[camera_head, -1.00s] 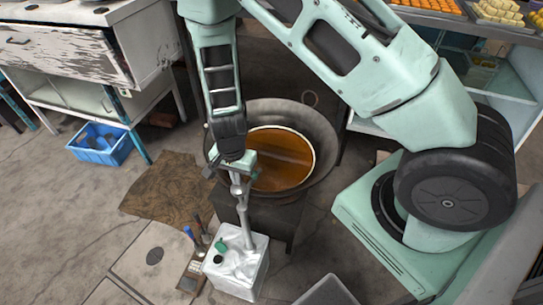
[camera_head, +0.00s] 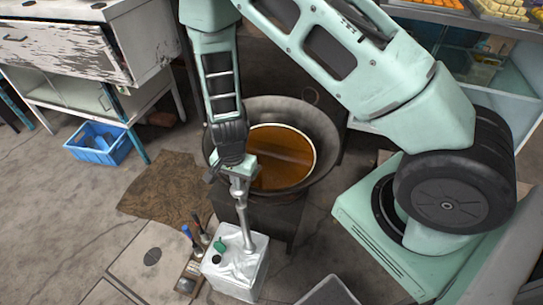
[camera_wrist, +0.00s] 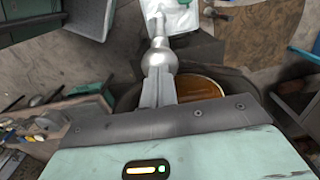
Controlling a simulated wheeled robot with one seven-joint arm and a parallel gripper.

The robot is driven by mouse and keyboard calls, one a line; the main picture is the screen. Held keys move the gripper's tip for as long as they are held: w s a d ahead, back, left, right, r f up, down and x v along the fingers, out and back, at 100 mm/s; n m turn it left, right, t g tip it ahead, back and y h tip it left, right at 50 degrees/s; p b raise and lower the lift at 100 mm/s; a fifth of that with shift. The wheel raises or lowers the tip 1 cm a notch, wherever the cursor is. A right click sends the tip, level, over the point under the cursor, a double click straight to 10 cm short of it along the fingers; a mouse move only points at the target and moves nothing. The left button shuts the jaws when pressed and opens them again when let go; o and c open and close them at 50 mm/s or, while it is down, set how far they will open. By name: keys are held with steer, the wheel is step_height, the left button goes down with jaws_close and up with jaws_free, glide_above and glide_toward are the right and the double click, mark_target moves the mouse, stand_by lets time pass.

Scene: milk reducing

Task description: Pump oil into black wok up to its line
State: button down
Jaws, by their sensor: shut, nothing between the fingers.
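The black wok (camera_head: 328,165) stands on a dark stand in the middle of the head view. Brown-orange oil (camera_head: 285,160) lies in it, with a pale ring along the oil's visible edge. A white jug (camera_head: 236,272) with a green cap stands on the floor in front of the wok. A silver pump (camera_head: 243,222) rises upright from it. My gripper (camera_head: 239,180) is shut and empty, pointing down at the pump's top. In the wrist view the shut fingers (camera_wrist: 158,90) meet the pump's round knob (camera_wrist: 159,58); contact is hard to confirm. My arm hides part of the wok's left side.
A small tray with bottles or tools (camera_head: 193,268) is left of the jug. A brown mat (camera_head: 165,190) lies on the floor left of the wok. A blue crate (camera_head: 98,150) sits by the white cabinet. A grey bin (camera_head: 328,293) is at the front right.

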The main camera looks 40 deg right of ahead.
mark_target(239, 192)
steer(key=shift+f+b, duration=1.75)
steer(key=shift+f, duration=0.85)
step_height(239, 192, up, 9)
steer(key=p, duration=0.8)
steer(key=shift+r, duration=0.15)
steer(key=shift+f+b, duration=3.35)
steer(key=shift+f, duration=1.1)
step_height(239, 192, up, 9)
steer(key=p, duration=0.7)
steer(key=shift+f, duration=0.15)
